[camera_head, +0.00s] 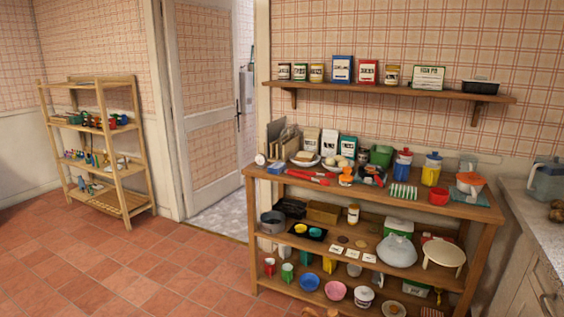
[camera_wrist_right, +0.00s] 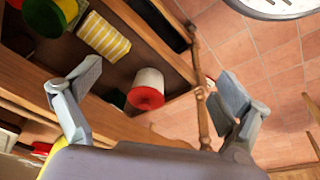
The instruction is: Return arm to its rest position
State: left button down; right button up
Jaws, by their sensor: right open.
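My right gripper (camera_wrist_right: 158,82) shows in the right wrist view with its two grey fingers spread wide. Nothing is held between them. Behind the gap between the fingers are a white cup-like thing with a red end (camera_wrist_right: 147,88) and the edge of a wooden shelf unit; I cannot tell the exact distance to them. In the head view neither of my grippers nor my arms can be made out. My left gripper shows in no view.
A wooden shelf unit (camera_head: 262,222) crowded with kitchen goods stands at the right, below a wall shelf (camera_head: 405,93). A counter (camera_head: 540,225) stands at the far right. A light wooden rack (camera_head: 128,172) stands at the left. The tiled floor (camera_head: 150,265) between them is clear.

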jog(key=s+d+f+g, duration=0.1)
jog(key=s+f, duration=0.4)
jog(key=f, duration=0.6)
jog(key=s+d+f, duration=0.1)
jog(key=s+f, duration=0.5)
jog(key=f, duration=0.5)
jog(key=s+d+f+g+p, duration=0.1)
jog(key=s+f, duration=0.4)
jog(key=s, duration=0.3)
jog(key=shift+s+d+f, duration=0.15)
jog(key=shift+s+f, duration=0.05)
jog(key=shift+s, duration=0.2)
